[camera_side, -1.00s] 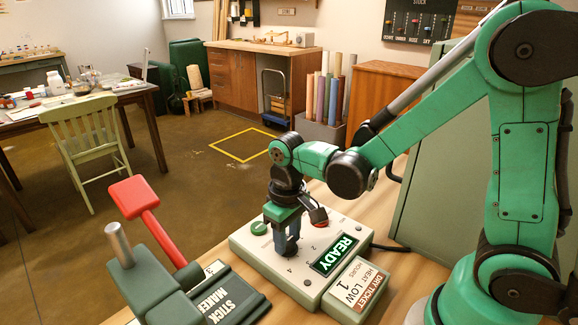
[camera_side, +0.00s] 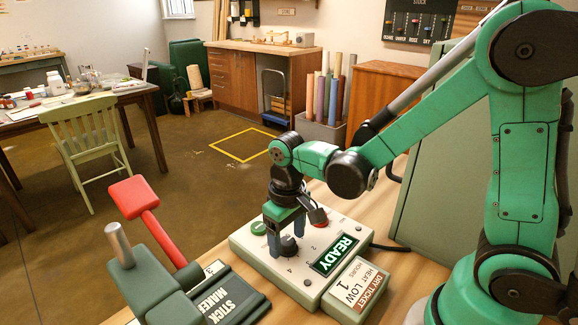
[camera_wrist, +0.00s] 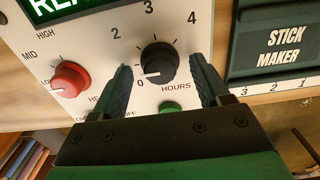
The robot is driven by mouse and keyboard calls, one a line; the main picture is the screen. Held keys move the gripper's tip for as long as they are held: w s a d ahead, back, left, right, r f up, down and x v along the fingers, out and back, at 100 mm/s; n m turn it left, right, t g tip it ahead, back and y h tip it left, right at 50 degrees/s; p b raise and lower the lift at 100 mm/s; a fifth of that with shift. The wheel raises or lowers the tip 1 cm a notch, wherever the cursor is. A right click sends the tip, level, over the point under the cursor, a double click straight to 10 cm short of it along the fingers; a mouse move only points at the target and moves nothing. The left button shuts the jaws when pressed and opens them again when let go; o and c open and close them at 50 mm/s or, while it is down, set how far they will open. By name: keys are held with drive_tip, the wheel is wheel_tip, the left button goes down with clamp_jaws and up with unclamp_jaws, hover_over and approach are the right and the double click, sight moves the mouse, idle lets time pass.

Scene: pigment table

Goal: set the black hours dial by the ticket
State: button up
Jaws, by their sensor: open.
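The black hours dial (camera_wrist: 160,62) shows on the white control panel in the wrist view. Its white mark points toward the 0. The numbers 2, 3 and 4 show around it; the 1 is not visible there. The dial also shows in the side view (camera_side: 288,247). My gripper (camera_side: 286,241) is open, with one finger on each side of the dial; a gap shows on both sides in the wrist view. The ticket (camera_side: 358,286) stands at the panel's front right and reads HEAT LOW, HOURS 1.
A red heat dial (camera_wrist: 70,78) sits beside the hours dial, and a green button (camera_wrist: 170,107) lies close to the fingers. A READY sign (camera_side: 335,254) is on the panel. The stick maker (camera_side: 228,300) with its red lever (camera_side: 150,215) stands to the left.

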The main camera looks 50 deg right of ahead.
sight(287, 241)
drive_tip(key=shift+r, duration=2.8)
drive_tip(key=s+r+t, duration=0.1)
drive_tip(key=t, duration=0.1)
drive_tip(key=s+d+r+t, duration=0.1)
drive_tip(key=t, duration=0.1)
drive_tip(key=r+t, duration=0.1)
drive_tip(key=t, duration=0.2)
drive_tip(key=shift+s+d+r, duration=0.4)
